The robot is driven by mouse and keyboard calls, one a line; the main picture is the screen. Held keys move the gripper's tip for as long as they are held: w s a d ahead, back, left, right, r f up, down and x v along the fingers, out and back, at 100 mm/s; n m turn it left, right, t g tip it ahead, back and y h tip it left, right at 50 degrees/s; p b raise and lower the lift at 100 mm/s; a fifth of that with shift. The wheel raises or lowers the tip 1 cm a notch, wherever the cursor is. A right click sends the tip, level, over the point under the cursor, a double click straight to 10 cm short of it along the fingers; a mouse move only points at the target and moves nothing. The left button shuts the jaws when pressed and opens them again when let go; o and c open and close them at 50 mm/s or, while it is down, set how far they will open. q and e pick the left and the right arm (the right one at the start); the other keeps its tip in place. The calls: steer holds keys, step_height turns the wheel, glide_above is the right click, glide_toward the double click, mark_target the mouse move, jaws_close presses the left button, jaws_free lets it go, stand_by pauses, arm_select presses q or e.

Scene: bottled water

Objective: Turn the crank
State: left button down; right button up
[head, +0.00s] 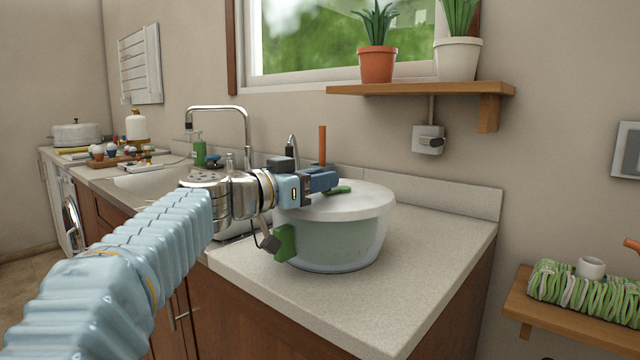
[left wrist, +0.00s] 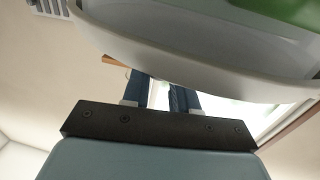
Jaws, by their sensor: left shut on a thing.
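A round tub (head: 338,238) with a white lid (head: 368,198) stands on the counter. On the lid lies a green crank arm (head: 341,189). An upright orange-brown handle (head: 322,145) rises at the crank's place. My left gripper (head: 325,179) reaches in from the left over the lid and is shut on the crank handle, whose top shows above the fingers. The fingers hide the handle's lower part. In the left wrist view, the blue fingers (left wrist: 167,95) show below a pale curved rim (left wrist: 190,70); the handle cannot be made out there. My right gripper is not in view.
The speckled counter (head: 430,240) is clear right of the tub. A sink with a chrome faucet (head: 220,108) lies to the left. A wooden shelf (head: 420,89) with potted plants hangs above. A lower right shelf (head: 560,318) holds a green-striped bundle.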

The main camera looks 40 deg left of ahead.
arm_select(q)
steer(key=h, duration=0.1)
steer(key=a+m+h, duration=0.1)
steer(key=m+g+h+b, duration=0.1)
steer(key=shift+w+a+f+h, duration=0.1)
steer(key=shift+w+a+h, duration=0.05)
steer(key=shift+w+h, duration=0.15)
steer(key=shift+w+a+m+g+h, duration=0.15)
steer(key=shift+a+m+g+h, duration=0.1)
steer(key=shift+m+g+h, duration=0.25)
steer(key=shift+w+a+m+g+h, duration=0.1)
steer(key=shift+a+m+g+h, duration=0.15)
steer(key=shift+m+h, duration=0.35)
steer(key=m+g+h+p, duration=0.1)
steer(key=h, duration=0.1)
steer(key=w+a+m+g+h+p, duration=0.1)
steer(key=m+g+h, duration=0.1)
steer(key=shift+w+a+r+g, duration=0.1)
steer(key=shift+a+r+g, duration=0.1)
steer(key=shift+g, duration=0.05)
steer(key=shift+w+a+f+m+g+h+p, duration=0.15)
steer(key=shift+w+m+g+h+p, duration=0.1)
steer(key=shift+m+g+h, duration=0.35)
steer(key=shift+w+a+r+m+g+h+p, duration=0.1)
steer(key=shift+w+m+g+h+p, duration=0.25)
steer(key=shift+m+g, duration=0.3)
steer(key=shift+s+g, duration=0.1)
steer(key=shift+g, duration=0.25)
steer(key=c, duration=0.9)
jaws_free()
